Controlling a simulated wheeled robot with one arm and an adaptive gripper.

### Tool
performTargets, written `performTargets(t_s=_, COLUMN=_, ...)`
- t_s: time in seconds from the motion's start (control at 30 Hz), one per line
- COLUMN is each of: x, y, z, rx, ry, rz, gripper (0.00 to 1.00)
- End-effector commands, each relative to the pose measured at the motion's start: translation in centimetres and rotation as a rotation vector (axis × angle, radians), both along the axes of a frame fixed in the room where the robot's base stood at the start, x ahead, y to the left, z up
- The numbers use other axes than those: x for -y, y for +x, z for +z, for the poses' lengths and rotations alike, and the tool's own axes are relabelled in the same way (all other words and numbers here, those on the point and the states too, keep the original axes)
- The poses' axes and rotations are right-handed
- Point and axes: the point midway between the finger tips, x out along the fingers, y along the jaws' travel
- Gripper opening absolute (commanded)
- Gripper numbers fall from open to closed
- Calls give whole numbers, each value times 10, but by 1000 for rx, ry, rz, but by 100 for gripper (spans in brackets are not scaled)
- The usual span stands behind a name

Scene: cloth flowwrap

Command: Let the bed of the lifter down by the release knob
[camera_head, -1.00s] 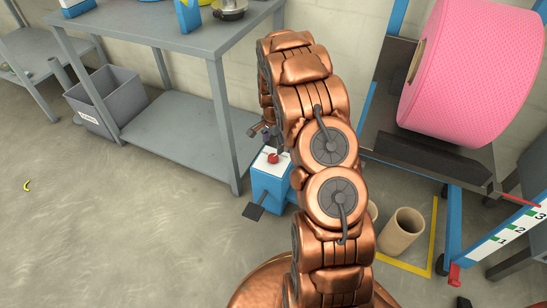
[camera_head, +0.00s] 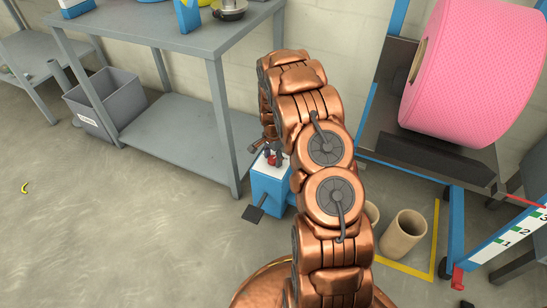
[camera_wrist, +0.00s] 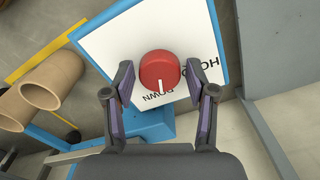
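The release knob (camera_wrist: 159,68) is red with a white line and sits on a white plate (camera_wrist: 110,45) marked HOLD and DOWN. Its line points to the plate's lower edge in the wrist view, by the word DOWN. My gripper (camera_wrist: 166,92) is open, one finger on each side of the knob, with gaps visible. In the head view my gripper (camera_head: 270,154) is at the top of the blue box (camera_head: 268,190), small and partly hidden by my arm. The lifter bed (camera_head: 425,165) carries a large pink roll (camera_head: 475,65).
A black pedal (camera_head: 253,213) sticks out from the blue box. A grey table (camera_head: 170,25) with a lower shelf stands to the left. Cardboard tubes (camera_head: 403,236) stand inside a yellow floor outline on the right. A numbered scale (camera_head: 510,240) is at the right edge. The left floor is mostly clear.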

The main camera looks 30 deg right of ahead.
Motion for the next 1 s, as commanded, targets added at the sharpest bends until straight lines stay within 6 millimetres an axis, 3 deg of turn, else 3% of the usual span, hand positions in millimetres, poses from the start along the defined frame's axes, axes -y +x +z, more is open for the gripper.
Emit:
performTargets(t_s=0.07, x=0, y=0, z=0, rx=0, ry=0, rz=0, gripper=45)
performTargets(t_s=0.4, x=0, y=0, z=0, rx=1, ry=0, rz=0, gripper=10)
performTargets(t_s=0.73, x=-1, y=1, z=2, rx=1, ry=0, rz=50, gripper=10)
performTargets(t_s=1.0, x=0, y=2, z=5, rx=5, ry=-1, rz=226, gripper=10)
